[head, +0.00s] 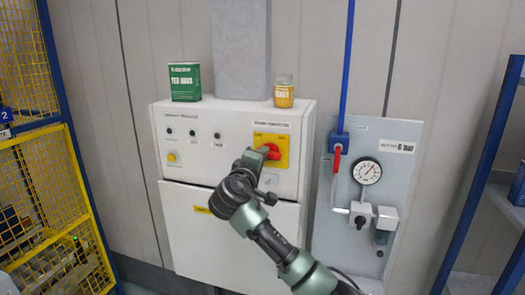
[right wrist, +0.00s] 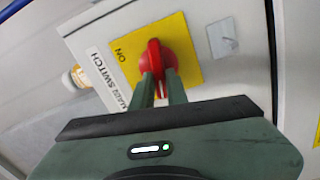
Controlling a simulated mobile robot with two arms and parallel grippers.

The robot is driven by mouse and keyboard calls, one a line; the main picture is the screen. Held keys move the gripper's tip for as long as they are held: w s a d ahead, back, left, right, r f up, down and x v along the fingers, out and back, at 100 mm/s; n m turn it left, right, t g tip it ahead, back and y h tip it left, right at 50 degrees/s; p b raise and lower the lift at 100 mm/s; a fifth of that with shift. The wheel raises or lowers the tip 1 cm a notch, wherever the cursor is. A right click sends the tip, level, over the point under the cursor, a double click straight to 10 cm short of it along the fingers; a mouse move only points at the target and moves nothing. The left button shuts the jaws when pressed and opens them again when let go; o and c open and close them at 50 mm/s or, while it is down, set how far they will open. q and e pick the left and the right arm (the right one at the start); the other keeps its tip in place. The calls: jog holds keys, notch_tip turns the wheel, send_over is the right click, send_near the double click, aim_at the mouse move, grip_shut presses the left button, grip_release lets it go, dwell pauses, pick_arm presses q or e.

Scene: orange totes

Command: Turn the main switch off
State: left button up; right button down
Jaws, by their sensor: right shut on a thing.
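The main switch is a red rotary handle (head: 273,151) on a yellow plate (head: 283,139), at the upper right of the white control cabinet's front. In the right wrist view the red handle (right wrist: 154,60) sits on the yellow plate (right wrist: 188,52), with "ON" readable at its left and "MAIN SWITCH" on a label beside it. My right gripper (head: 260,152) is at the switch. In the right wrist view its two fingers (right wrist: 161,84) are shut on the red handle. The fingers and arm hide part of the handle and plate. My left gripper is not in view.
The white cabinet (head: 185,225) bears a green box (head: 185,82) and a yellow jar (head: 284,92) on top. At right is a grey panel (head: 400,225) with a gauge (head: 367,171) and a red-handled valve (head: 337,160). Yellow mesh fencing (head: 50,190) stands at left.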

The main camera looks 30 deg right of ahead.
jog(key=shift+n+p, duration=0.7)
jog(key=shift+n, duration=0.5)
jog(key=shift+f, duration=0.1)
jog(key=c, duration=1.4)
grip_release()
jog(key=b+v, duration=0.3)
jog(key=v, duration=0.4)
jog(key=shift+s+a, duration=0.25)
jog(key=shift+a, duration=0.05)
